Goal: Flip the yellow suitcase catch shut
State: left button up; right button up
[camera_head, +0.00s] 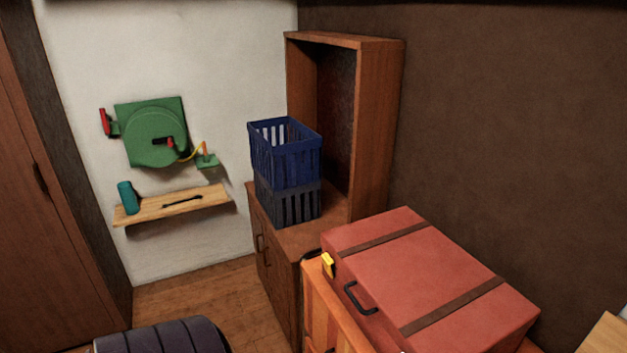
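A red suitcase (430,272) with two brown straps lies closed on an orange wooden stand (322,308) at the lower right. Its yellow catch (328,264) is on the front side near the left corner, by the end of one strap. The catch is small here, and I cannot tell whether it is up or down. A dark handle (360,298) sits on the same side, right of the catch. Neither of my grippers is in view.
A brown cabinet (276,262) behind the suitcase bears stacked blue (290,160) and dark crates. A green wall reel (152,135) hangs above a wooden shelf (215,197) with a teal cylinder (128,197). A dark rounded object (165,338) is at the bottom left. Open floor lies between.

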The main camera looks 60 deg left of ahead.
aim_at(327, 261)
jog(key=u, duration=1.6)
jog(key=i+l, duration=0.25)
jog(key=l+z, duration=0.05)
jog(key=l, duration=0.1)
